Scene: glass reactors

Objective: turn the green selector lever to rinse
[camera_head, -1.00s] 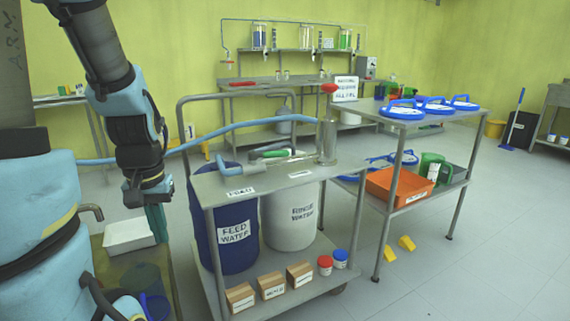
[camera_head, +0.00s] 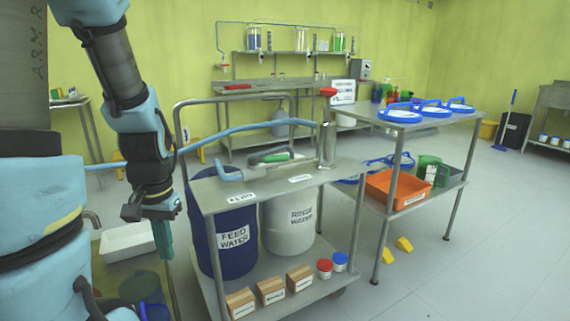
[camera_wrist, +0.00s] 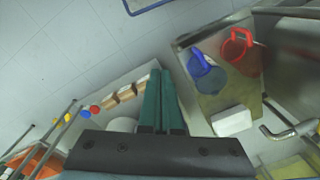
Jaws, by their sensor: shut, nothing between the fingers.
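A green lever handle (camera_head: 276,157) lies low across the cart's steel top (camera_head: 340,168), toward its far edge, close to grey-blue pipe fittings (camera_head: 236,173). Two white labels are on the front edge, one at the left (camera_head: 240,197) and one further right (camera_head: 300,178); their print is too small to read surely. I cannot tell which label the lever points to. My gripper (camera_head: 166,248) hangs down left of the cart, well apart from the lever, with its teal fingers together and empty. In the wrist view the fingers (camera_wrist: 160,75) also lie side by side; the lever does not show there.
The cart's lower shelf holds a blue feed-water drum (camera_head: 232,240), a white rinse-water drum (camera_head: 290,222) and several small boxes (camera_head: 270,290). A blue hose (camera_head: 240,130) spans above the cart. A shelf table with an orange tray (camera_head: 395,187) stands right.

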